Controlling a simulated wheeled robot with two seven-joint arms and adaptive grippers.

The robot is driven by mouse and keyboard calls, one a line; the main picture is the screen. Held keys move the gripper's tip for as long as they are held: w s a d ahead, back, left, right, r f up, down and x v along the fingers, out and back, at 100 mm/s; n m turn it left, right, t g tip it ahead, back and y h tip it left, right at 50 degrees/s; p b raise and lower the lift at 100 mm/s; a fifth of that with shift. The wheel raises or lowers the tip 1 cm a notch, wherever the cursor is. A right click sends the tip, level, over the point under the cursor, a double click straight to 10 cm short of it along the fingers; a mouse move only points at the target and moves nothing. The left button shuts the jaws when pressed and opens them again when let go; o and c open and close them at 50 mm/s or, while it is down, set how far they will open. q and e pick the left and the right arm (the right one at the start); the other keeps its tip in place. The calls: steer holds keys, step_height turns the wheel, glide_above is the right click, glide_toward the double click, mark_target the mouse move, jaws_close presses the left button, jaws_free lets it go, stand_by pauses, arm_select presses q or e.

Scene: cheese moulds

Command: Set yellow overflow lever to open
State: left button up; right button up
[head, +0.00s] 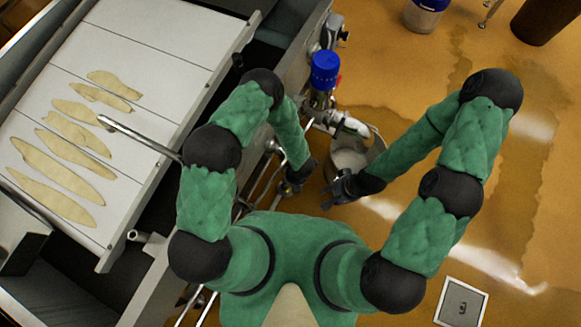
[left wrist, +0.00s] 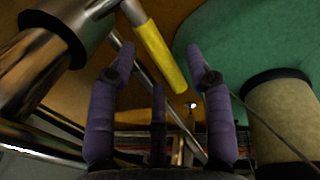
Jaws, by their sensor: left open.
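The yellow lever (left wrist: 160,55), a sleeve on a metal rod, slants through the upper middle of the left wrist view. My left gripper (left wrist: 160,58) is open, with one finger on each side of the lever in that picture. I cannot tell whether either finger touches it. In the head view my left gripper (head: 291,186) is small and dark beside the pipes, and I cannot pick out the yellow lever there. My right gripper (head: 329,190) is open and empty, just right of the left one, below the steel bucket.
A metal bucket (head: 377,151) stands under a pipe outlet. A blue-topped valve (head: 325,70) rises by the vat's edge. A white table (head: 165,55) with several pale slabs fills the left. A blue-lidded container (head: 424,17) and brown bin (head: 545,18) stand on the wet floor.

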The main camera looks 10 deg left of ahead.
arm_select(q)
steer(key=shift+f, duration=0.15)
jaws_close()
steer(key=shift+f, duration=0.15)
steer(key=shift+s+a+f+t+b, duration=0.15)
steer(key=shift+f+t+b, duration=0.1)
steer(key=shift+t+b, duration=0.15)
steer(key=shift+f+t+h, duration=0.3)
steer(key=shift+f+t, duration=0.2)
steer(key=shift+t, duration=0.5)
steer(key=shift+s, duration=0.1)
